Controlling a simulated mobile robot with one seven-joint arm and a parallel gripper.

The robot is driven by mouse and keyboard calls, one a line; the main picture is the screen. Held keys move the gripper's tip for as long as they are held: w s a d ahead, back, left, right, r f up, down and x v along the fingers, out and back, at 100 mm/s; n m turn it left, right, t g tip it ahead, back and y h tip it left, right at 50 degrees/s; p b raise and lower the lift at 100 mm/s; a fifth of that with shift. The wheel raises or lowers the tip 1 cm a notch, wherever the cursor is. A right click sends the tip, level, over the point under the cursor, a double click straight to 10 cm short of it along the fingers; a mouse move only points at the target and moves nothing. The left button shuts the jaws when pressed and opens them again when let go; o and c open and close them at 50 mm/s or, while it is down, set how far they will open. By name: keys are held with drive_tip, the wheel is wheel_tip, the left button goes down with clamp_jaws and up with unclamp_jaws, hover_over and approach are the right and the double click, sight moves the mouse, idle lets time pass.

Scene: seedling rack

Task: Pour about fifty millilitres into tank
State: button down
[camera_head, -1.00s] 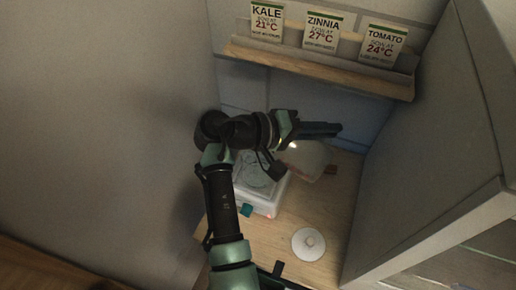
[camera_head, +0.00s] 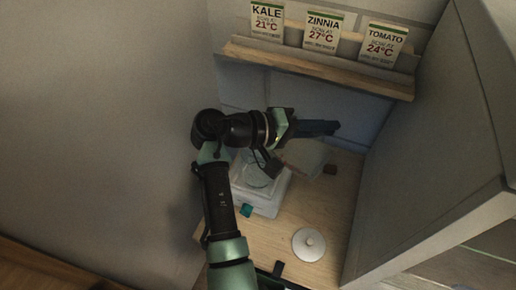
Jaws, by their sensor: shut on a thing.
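My gripper (camera_head: 318,128) is shut on a pale, see-through container (camera_head: 308,158), which seems to be a jug. It hangs below the fingers, looks tilted, and is partly hidden by my gripper. I cannot make out any liquid, stream or level. A round white lid with a small knob (camera_head: 309,244) lies on the wooden bench.
A small dark red block (camera_head: 330,169) is on the bench (camera_head: 335,205) at the right. A wooden ledge (camera_head: 320,70) with seed packets (camera_head: 323,32) runs above. Grey walls close in on both sides. The front right of the bench is clear.

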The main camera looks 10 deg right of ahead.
drive_tip(key=shift+w+a+r, duration=0.1)
drive_tip(key=shift+s+d, duration=0.2)
drive_tip(key=s+d+f+m+t+y, duration=0.2)
drive_tip(key=s+d+f+m+y, duration=0.1)
drive_tip(key=f, duration=0.3)
drive_tip(key=shift+d+y+p, duration=0.25)
drive_tip(key=shift+y+p, duration=0.15)
drive_tip(key=shift+y, duration=0.2)
drive_tip(key=shift+s+f, duration=0.1)
idle(1.2)
